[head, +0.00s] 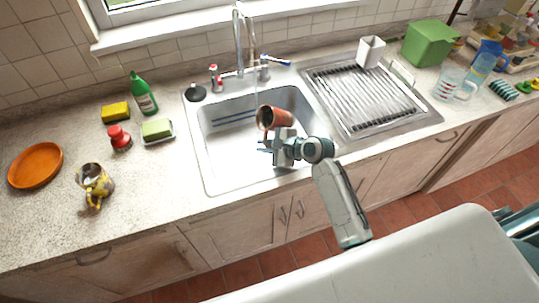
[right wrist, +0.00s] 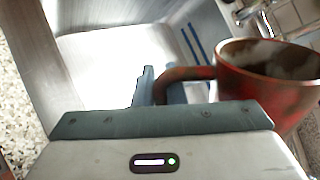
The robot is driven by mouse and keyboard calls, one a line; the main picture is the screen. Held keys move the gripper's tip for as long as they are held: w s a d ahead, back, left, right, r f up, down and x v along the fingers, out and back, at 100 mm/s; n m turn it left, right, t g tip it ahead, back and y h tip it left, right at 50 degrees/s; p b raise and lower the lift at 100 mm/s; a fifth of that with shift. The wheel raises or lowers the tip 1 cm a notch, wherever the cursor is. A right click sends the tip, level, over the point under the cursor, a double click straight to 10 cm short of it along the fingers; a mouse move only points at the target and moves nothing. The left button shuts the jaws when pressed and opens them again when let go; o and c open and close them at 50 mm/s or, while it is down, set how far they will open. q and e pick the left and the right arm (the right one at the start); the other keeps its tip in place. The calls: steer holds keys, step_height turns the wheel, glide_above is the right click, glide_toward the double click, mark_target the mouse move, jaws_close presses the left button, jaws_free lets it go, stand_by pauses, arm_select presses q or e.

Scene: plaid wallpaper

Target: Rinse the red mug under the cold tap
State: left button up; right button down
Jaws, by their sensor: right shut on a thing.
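The red mug (head: 273,117) is tilted over the sink basin (head: 220,165), its opening facing left in the head view. My right gripper (head: 266,144) is shut on its handle. In the right wrist view the mug (right wrist: 265,85) is close, with the handle between the fingers (right wrist: 160,88). The tall spout (head: 238,30) arches above the basin. A faint pale stream seems to fall from it toward the mug. The blue-marked cold tap (head: 275,60) is right of the spout base; the red-marked tap (head: 214,77) is left. My left gripper is out of view.
A ribbed drainer (head: 360,100) lies right of the basin, with a white holder (head: 370,51) behind it. The left counter front is clear.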

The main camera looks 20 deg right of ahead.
steer(key=w+a+f+b, duration=0.2)
steer(key=w+b, duration=0.2)
steer(key=w, duration=0.7)
steer(key=shift+f+b, duration=0.35)
steer(key=shift+d, duration=0.1)
stand_by(0.4)
steer(key=shift+d+p, duration=0.35)
steer(key=shift+a+p, duration=0.55)
steer(key=shift+p, duration=0.1)
steer(key=shift+d, duration=0.15)
